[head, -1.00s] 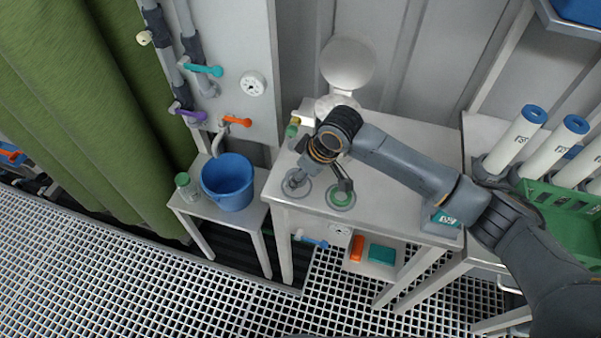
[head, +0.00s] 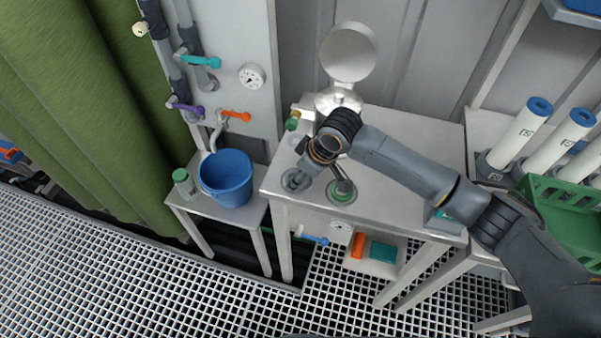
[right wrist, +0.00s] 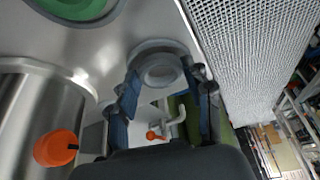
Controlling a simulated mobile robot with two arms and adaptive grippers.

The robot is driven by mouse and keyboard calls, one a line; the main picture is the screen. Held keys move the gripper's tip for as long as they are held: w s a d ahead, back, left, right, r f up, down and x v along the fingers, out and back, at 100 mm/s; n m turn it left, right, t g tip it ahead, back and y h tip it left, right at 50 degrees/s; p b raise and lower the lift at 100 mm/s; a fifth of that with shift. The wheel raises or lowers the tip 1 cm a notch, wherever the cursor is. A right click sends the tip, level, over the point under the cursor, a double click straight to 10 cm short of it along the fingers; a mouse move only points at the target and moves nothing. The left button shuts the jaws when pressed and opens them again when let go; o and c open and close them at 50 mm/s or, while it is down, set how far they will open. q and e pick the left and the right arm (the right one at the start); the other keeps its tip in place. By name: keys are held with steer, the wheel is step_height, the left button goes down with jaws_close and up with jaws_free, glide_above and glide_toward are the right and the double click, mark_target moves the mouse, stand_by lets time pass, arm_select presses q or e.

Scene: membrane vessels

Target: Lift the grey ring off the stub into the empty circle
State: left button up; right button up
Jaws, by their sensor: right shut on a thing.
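My right gripper (head: 300,176) reaches down at the left front corner of the steel bench. In the right wrist view its fingers (right wrist: 160,88) are shut on the grey ring (right wrist: 160,72), one on each side. The ring is over a wider grey circle (right wrist: 172,44) on the bench top; I cannot tell whether it touches the surface. In the head view that circle (head: 292,188) is mostly covered by the gripper. To its right is another grey circle with a green ring (head: 342,192) in it. I cannot make out the stub near the steel vessel (head: 338,98). My left gripper is out of view.
The vessel's round lid (head: 347,52) stands open at the bench back. A blue bucket (head: 227,178) and a green-capped bottle (head: 183,182) stand on a low table at left. White cylinders (head: 522,130) and a green crate (head: 570,205) are at right. The bench middle is partly clear.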

steer(key=shift+f+p, duration=0.2)
steer(key=shift+p, duration=0.1)
stand_by(0.4)
steer(key=o, duration=0.9)
steer(key=v, duration=1.2)
steer(key=shift+w, duration=0.1)
